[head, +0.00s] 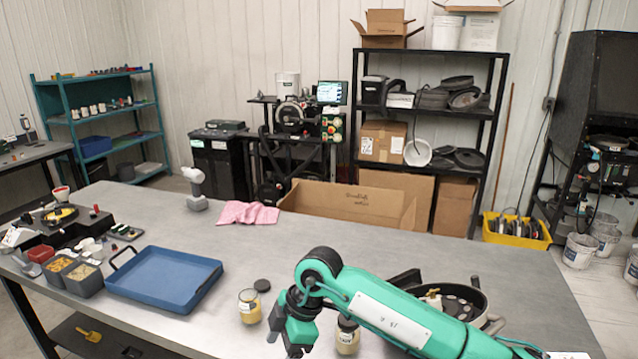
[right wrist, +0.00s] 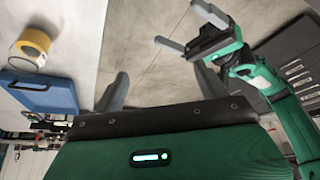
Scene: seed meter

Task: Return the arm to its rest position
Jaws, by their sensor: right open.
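My right arm (head: 400,310) comes in from the right in the head view, above the grey table (head: 340,245). Its elbow-like joint is bent and its lower end drops out at the bottom edge, so its fingertips are not clear there. In the right wrist view my right gripper (right wrist: 161,72) has its two fingers wide apart with nothing between them. My left gripper (right wrist: 190,30) also shows in that view, at the upper right, its fingers apart and empty. It is not in the head view.
A jar with yellow contents (head: 250,307) and a second jar (head: 347,337) stand close by the right arm. A dark lid (head: 262,285) lies behind the first. A blue tray (head: 165,280) is at left. A round black seed meter (head: 470,297) is partly behind the arm.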

